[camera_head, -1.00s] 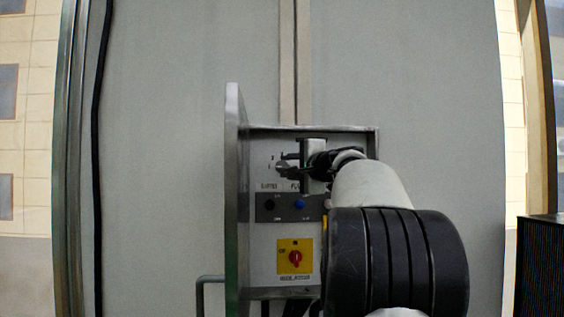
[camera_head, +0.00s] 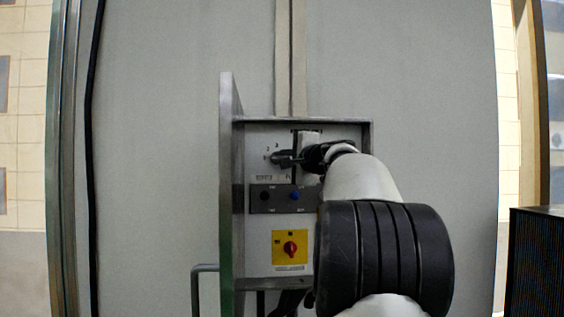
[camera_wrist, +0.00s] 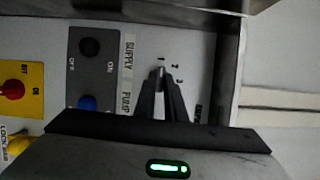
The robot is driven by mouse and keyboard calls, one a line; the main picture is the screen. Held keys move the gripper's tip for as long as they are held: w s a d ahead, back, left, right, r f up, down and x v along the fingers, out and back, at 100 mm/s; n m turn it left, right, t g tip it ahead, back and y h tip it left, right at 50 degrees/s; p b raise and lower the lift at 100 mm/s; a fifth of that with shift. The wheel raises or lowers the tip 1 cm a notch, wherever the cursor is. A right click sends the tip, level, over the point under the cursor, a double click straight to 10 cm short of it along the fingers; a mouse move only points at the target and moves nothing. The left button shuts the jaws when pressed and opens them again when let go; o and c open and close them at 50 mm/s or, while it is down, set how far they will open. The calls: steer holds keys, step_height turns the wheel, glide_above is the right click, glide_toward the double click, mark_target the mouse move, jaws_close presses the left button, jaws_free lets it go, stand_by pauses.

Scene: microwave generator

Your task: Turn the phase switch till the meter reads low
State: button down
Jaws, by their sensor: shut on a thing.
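The phase switch (camera_wrist: 160,74) is a small knob with the numbers 1, 2 and 3 around its far side in the wrist view. My gripper (camera_wrist: 161,82) has its two dark fingers shut on it, one on each side. The knob's tip shows near the 1, but the fingers cover most of it. I cannot make out a meter in either view; my gripper and arm cover the panel's upper right.
Below the switch are a dark plate with a black button (camera_head: 265,196) and a blue button (camera_head: 295,195). A red rotary switch (camera_head: 289,249) on a yellow plate sits lower. The box's open door (camera_head: 227,190) stands close on the left.

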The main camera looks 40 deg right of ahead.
steer(key=shift+a+f+m+t+h+b, duration=0.15)
steer(key=shift+m+t+h+b, duration=0.25)
steer(key=shift+m+b, duration=1.15)
steer(key=shift+d+f+m+t+h+b, duration=0.15)
steer(key=shift+m+t+h+b, duration=0.25)
steer(key=shift+m+b, duration=1.15)
steer(key=shift+a+f+m+t+h+b, duration=0.15)
steer(key=shift+m+t+h+b, duration=0.25)
steer(key=shift+m+b, duration=1.15)
steer(key=shift+w+b, duration=0.1)
steer(key=shift+b, duration=0.2)
steer(key=c, duration=1.8)
jaws_free()
steer(key=shift+r, duration=0.1)
